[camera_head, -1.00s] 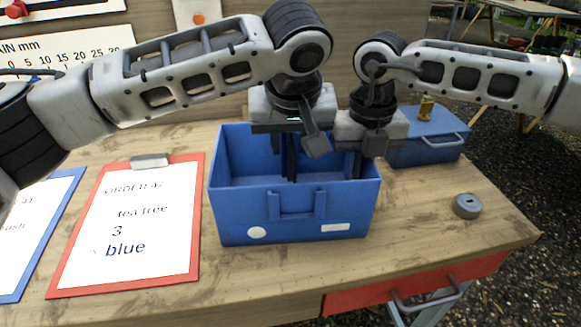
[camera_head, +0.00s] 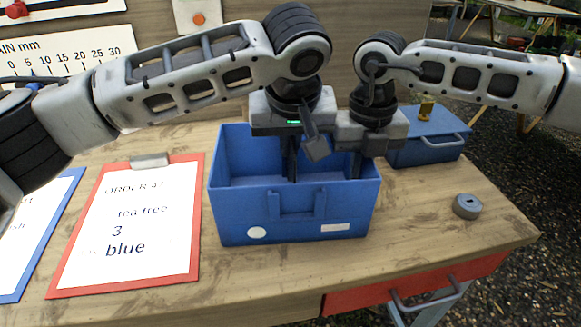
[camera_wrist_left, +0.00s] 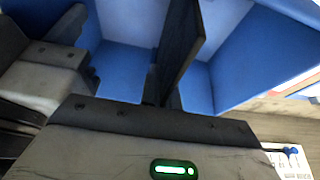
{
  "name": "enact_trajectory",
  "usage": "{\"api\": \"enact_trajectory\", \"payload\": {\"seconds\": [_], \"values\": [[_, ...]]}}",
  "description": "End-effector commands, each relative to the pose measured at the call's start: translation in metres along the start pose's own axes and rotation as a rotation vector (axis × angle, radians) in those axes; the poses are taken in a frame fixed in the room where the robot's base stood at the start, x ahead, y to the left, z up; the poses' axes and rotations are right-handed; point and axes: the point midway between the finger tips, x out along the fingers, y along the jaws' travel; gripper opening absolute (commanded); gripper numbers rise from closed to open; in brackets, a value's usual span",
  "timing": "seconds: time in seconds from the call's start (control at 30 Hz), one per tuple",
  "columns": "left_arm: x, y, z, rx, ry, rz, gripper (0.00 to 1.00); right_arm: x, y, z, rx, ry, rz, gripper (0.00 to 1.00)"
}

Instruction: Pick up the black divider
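The black divider (camera_wrist_left: 180,45) stands upright inside the open blue box, and the left wrist view shows it with blue floor on both sides. The blue box (camera_head: 235,211) stands on the table in the middle of the head view. My left gripper (camera_head: 291,178) reaches down into the box, its fingers close together. In the left wrist view the fingers (camera_wrist_left: 163,92) meet the divider from both sides. My right gripper (camera_head: 355,168) is at the box's right part, pointing down; its finger gap is not clear. The divider's lower edge is hidden.
A red clipboard (camera_head: 72,270) with an order sheet lies left of the box, beside a blue clipboard (camera_head: 14,293). A closed blue case (camera_head: 425,149) stands behind right. A grey round piece (camera_head: 467,206) lies at right. Table front is clear.

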Motion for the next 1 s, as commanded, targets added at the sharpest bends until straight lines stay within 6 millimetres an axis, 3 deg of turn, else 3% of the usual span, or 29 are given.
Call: {"api": "enact_trajectory", "payload": {"seconds": [0.37, 0.7, 1.0], "values": [[-0.006, 0.000, -0.003, -0.001, 0.004, 0.000, 0.00, -0.001, 0.000, 0.000, 0.000, -0.001, 0.002, 0.00], [-0.068, 0.001, -0.029, -0.002, 0.003, 0.002, 0.00, -0.001, 0.000, 0.000, 0.000, -0.001, 0.001, 0.00], [-0.106, 0.000, -0.044, -0.002, 0.002, 0.001, 0.00, -0.001, 0.000, 0.000, 0.000, -0.001, 0.001, 0.00]]}}
